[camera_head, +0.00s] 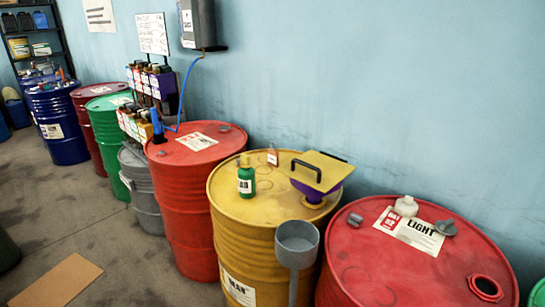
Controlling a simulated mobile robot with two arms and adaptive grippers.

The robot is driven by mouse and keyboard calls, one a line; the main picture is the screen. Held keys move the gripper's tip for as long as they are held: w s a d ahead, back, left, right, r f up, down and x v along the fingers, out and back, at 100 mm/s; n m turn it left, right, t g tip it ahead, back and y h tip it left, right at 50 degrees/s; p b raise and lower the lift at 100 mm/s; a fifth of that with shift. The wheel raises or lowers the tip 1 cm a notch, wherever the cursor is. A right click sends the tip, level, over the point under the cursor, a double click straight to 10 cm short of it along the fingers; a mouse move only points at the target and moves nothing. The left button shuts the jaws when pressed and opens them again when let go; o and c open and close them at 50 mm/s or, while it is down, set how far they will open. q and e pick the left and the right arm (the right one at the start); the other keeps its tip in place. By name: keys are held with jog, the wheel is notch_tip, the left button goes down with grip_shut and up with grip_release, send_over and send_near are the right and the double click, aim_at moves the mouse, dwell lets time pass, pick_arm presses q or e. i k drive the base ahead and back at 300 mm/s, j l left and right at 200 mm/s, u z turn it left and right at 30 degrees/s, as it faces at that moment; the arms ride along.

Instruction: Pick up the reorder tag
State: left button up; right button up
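No object is clearly readable as the reorder tag. Candidates are a small reddish-brown and white item (272,157) at the back of the yellow drum (225,190), and the small white tags (140,87) on the wall rack of bottles. Labelled white cards also lie on the drum tops: one on the right red drum (410,232) with "LIGHT" print, one on the middle red drum (197,142). Their text is mostly too small to read. Neither of my grippers is in view.
A green bottle (246,178) and a purple funnel (314,194) under a yellow handled plate (322,171) stand on the yellow drum. A grey cup (297,243) is at its front. A white bottle (406,206) sits on the right red drum. Cardboard (57,282) lies on open floor.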

aim_at(274, 154)
jog(key=i+j+u, duration=0.15)
jog(key=i+j, duration=0.7)
jog(key=i, duration=0.1)
